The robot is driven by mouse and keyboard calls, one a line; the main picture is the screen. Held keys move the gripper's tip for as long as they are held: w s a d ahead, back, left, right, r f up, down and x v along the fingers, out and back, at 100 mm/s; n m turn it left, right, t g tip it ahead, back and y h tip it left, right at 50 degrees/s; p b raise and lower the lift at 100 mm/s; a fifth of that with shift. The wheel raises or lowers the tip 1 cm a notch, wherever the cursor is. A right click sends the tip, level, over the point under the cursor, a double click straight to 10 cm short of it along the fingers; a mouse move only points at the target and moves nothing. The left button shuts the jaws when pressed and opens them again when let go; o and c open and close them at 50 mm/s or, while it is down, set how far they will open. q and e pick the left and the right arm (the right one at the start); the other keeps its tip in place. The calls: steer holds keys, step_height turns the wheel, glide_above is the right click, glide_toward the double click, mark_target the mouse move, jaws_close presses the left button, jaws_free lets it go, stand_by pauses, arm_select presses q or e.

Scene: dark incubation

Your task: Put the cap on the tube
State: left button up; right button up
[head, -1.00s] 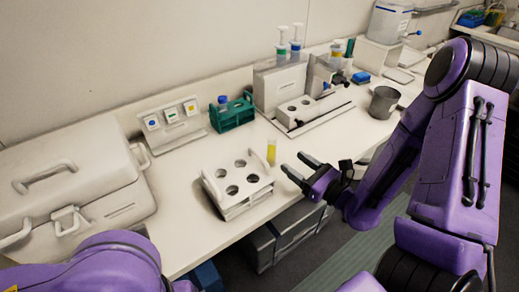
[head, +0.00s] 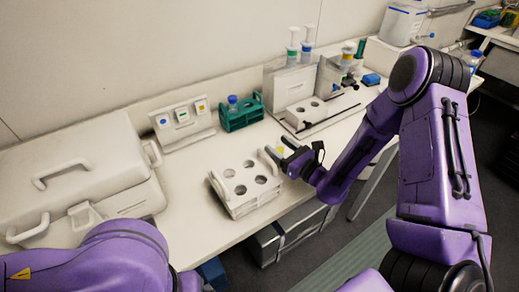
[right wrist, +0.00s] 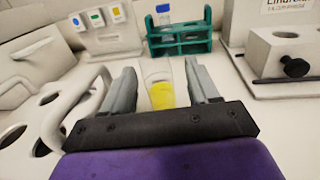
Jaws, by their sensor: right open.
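A clear tube with yellow liquid (head: 281,150) is on the bench just right of the white rack, partly hidden by my right gripper (head: 277,147). In the right wrist view the tube (right wrist: 161,88) appears upright between the two grey fingers of my right gripper (right wrist: 162,68). The fingers are open, with a gap on each side of the tube. I see no separate loose cap. A blue-topped vessel (head: 233,103) sits in the green rack (head: 242,117) farther back; whether its top is the cap cannot be told. My left gripper is out of view.
The white rack (head: 233,207) with several round holes stands at the bench's front edge. A label stand (head: 182,120) with coloured squares is behind it. A large white case (head: 75,185) is at left. A white holder (head: 310,120) and pump bottles are at the back.

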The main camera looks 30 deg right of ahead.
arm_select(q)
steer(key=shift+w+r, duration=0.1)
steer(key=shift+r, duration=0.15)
arm_select(e)
steer(key=shift+x, duration=1)
steer(key=shift+s, duration=0.1)
steer(key=shift+s, duration=0.1)
steer(key=shift+c, duration=0.6)
steer(key=c, duration=0.9)
